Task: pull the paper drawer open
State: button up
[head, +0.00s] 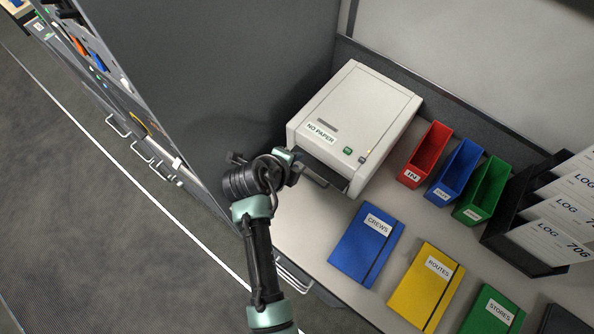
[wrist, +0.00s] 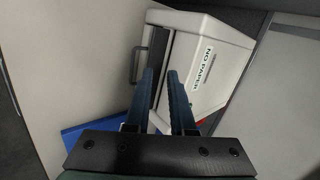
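The off-white printer (head: 365,115) with a "NO PAPER" label stands on the counter. Its paper drawer (head: 328,174) is the dark-edged part low on the front, partly hidden by my gripper in the head view. In the wrist view the dark drawer front (wrist: 156,62) shows, with a bar handle (wrist: 136,66) standing off it. My gripper (head: 297,156) is at the left part of the printer's front. In the wrist view its fingers (wrist: 161,76) are apart with nothing between them. The handle lies to the left of both fingertips. I cannot tell whether a finger touches the drawer front.
A dark partition (head: 215,75) rises left of the printer. Red (head: 426,155), blue (head: 456,170) and green (head: 484,188) bins stand to its right. A blue binder (head: 362,245) and a yellow binder (head: 425,285) lie in front. A strip of counter before the printer is bare.

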jog(key=shift+m+g+h, duration=0.3)
jog(key=shift+m+g, duration=0.4)
jog(key=shift+m, duration=0.2)
jog(key=d+f+b, duration=0.1)
jog(key=f, duration=0.2)
jog(key=d+f+b, duration=0.1)
jog(key=f+b, duration=0.1)
jog(key=f, duration=0.1)
jog(key=s+d+f+b, duration=0.1)
jog(key=f+b, duration=0.1)
jog(key=f, duration=0.1)
jog(key=shift+f, duration=0.15)
jog(key=shift+b+x, duration=1.3)
jog(key=shift+b, duration=0.3)
jog(key=shift+w, duration=0.15)
grip_shut()
